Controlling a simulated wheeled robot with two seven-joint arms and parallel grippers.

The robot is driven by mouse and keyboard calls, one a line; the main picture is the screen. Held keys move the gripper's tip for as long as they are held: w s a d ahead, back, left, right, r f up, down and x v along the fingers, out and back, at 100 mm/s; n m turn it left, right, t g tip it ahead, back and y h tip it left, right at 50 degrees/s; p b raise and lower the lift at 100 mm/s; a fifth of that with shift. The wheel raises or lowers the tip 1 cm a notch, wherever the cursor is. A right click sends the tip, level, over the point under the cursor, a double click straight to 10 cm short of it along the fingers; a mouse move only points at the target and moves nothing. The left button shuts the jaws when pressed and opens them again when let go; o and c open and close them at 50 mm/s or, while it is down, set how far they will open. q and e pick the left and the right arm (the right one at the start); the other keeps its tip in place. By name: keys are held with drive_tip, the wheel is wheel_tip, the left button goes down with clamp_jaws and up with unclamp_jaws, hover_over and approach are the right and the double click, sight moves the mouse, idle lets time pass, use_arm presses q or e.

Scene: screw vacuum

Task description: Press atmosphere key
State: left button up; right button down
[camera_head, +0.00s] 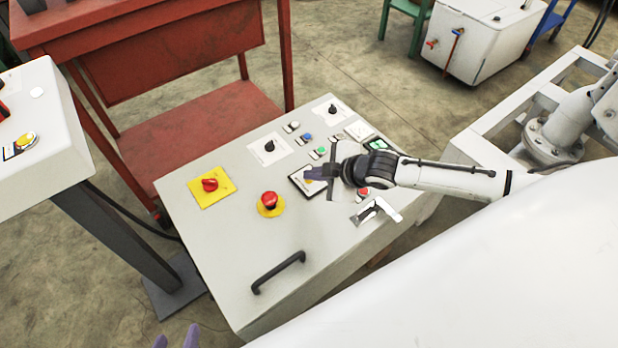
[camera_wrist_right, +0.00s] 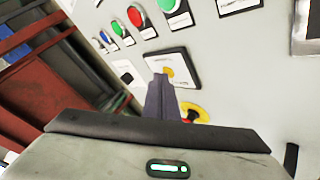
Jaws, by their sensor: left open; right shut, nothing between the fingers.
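A grey control panel (camera_head: 215,235) carries several keys and knobs; their labels are too small to read, so I cannot tell which is the atmosphere key. My right gripper (camera_head: 312,173) is shut and empty over a black-framed plate (camera_head: 302,187) and partly hides it. In the right wrist view, the shut purple fingertips (camera_wrist_right: 162,82) are in front of the plate's lower part, beside its yellow round spot (camera_wrist_right: 171,72). I cannot tell whether they touch it. My left gripper (camera_head: 176,338) shows only its two spread fingertips at the bottom edge, open and away from the panel.
A red emergency button (camera_head: 269,199) and a red rotary switch (camera_head: 209,184) stand left of the plate. Blue (camera_head: 307,136) and green (camera_head: 321,151) buttons lie behind it. A black handle (camera_head: 278,271) rises from the front. A red workbench (camera_head: 190,130) stands behind.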

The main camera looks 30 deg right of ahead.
sight(313, 183)
drive_tip(key=shift+r+p, duration=0.8)
drive_tip(key=shift+p, duration=0.25)
wheel_tip(313, 183, up, 5)
drive_tip(key=p, duration=0.5)
drive_tip(key=shift+p, duration=0.3)
idle(0.3)
